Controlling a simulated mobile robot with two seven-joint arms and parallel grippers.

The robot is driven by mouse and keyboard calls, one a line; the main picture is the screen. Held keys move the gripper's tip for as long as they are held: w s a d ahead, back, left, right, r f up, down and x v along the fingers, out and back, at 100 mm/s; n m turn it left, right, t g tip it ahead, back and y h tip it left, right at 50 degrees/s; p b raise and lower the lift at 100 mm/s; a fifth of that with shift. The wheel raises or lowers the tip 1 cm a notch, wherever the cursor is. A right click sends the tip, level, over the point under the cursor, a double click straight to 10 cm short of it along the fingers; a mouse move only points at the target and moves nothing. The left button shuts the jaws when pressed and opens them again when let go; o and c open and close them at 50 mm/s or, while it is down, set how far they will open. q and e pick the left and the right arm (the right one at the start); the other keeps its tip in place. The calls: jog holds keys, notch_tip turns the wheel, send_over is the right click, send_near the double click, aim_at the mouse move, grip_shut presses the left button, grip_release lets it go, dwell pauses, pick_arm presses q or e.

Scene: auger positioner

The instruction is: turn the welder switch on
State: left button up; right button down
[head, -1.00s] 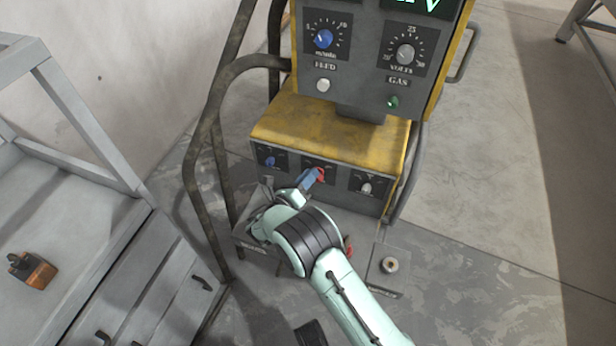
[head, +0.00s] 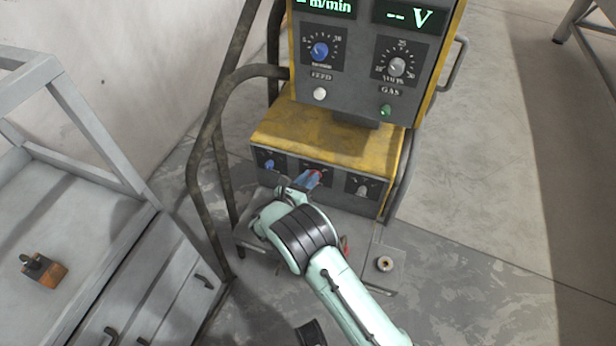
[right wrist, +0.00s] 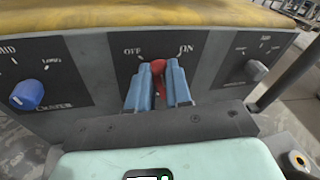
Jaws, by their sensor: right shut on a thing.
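The welder (head: 370,60) is a yellow and dark grey machine. Its red switch (right wrist: 158,68) sits on the lower front panel, between the OFF and ON labels in the right wrist view. It stands roughly upright there, its tip about midway between the labels. My right gripper (right wrist: 157,80) is shut on the switch, one blue finger on each side. In the head view my right gripper (head: 309,181) reaches the middle of the lower panel and largely hides the switch. My left gripper is not in view.
A blue knob (right wrist: 27,95) is left of the switch and a grey knob (right wrist: 256,70) right of it. A bent tube frame (head: 205,150) stands left of the welder. A grey cart (head: 80,215) bears a small orange-brown object (head: 44,270).

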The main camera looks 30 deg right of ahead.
pick_arm(q)
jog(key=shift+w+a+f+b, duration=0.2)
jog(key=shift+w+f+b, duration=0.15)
jog(key=shift+b, duration=0.1)
pick_arm(e)
jog(key=shift+s+d+f+m+t+y, duration=0.15)
jog(key=shift+s+m+t+y, duration=0.3)
jog(key=shift+m, duration=1.15)
jog(key=shift+s+d+r+m+t+y, duration=0.1)
jog(key=shift+d+m+t+y, duration=0.45)
jog(key=shift+m, duration=1.05)
jog(key=shift+s+a+f+m+t+y, duration=0.1)
jog(key=shift+s+m+t+y, duration=0.15)
jog(key=shift+m+y, duration=0.9)
jog(key=shift+m+h, duration=0.45)
jog(key=c, duration=1.1)
grip_release()
jog(key=shift+o, duration=0.2)
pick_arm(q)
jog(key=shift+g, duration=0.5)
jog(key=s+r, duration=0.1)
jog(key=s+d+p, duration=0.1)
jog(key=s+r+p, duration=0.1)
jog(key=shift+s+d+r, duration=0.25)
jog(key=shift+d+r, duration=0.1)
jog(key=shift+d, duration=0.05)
pick_arm(e)
jog(key=v, duration=1.3)
jog(key=shift+a, duration=0.15)
